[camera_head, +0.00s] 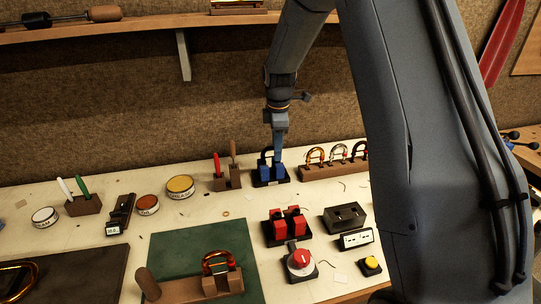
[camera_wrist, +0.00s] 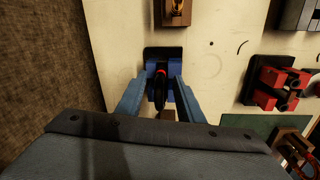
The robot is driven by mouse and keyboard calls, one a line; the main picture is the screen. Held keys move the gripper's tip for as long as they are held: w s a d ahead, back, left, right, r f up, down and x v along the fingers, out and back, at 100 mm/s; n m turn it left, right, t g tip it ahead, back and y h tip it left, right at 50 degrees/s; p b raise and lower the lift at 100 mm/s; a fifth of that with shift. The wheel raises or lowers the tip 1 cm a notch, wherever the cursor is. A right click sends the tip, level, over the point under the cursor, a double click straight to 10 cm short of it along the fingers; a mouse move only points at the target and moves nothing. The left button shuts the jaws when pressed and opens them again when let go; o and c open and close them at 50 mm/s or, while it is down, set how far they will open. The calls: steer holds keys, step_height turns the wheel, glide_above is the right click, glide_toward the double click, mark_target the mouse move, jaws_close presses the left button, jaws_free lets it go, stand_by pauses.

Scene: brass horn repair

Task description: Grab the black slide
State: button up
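A black slide (camera_head: 264,157) stands upright in a blue holder (camera_head: 266,172) on a black base near the back of the bench. In the wrist view the black slide (camera_wrist: 161,92) is seen from above, nearly edge-on, with a small red mark near its top end; the blue holder (camera_wrist: 152,68) is around it. My gripper (camera_head: 278,148) is over this holder, pointing down. In the wrist view its two blue fingers (camera_wrist: 158,92) are apart, one on each side of the slide, with a visible gap. Another dark slide (camera_head: 357,147) stands in the wooden rack to the right, partly hidden by my arm.
The wooden rack (camera_head: 322,173) with an amber and a silver slide stands close on the right. A wooden block with screwdrivers (camera_head: 227,181) is close on the left. A red double clamp (camera_head: 285,227) and a dark grey block (camera_head: 344,217) stand in front. Bare bench lies between.

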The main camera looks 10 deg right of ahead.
jaws_close()
steer(key=shift+r, duration=0.1)
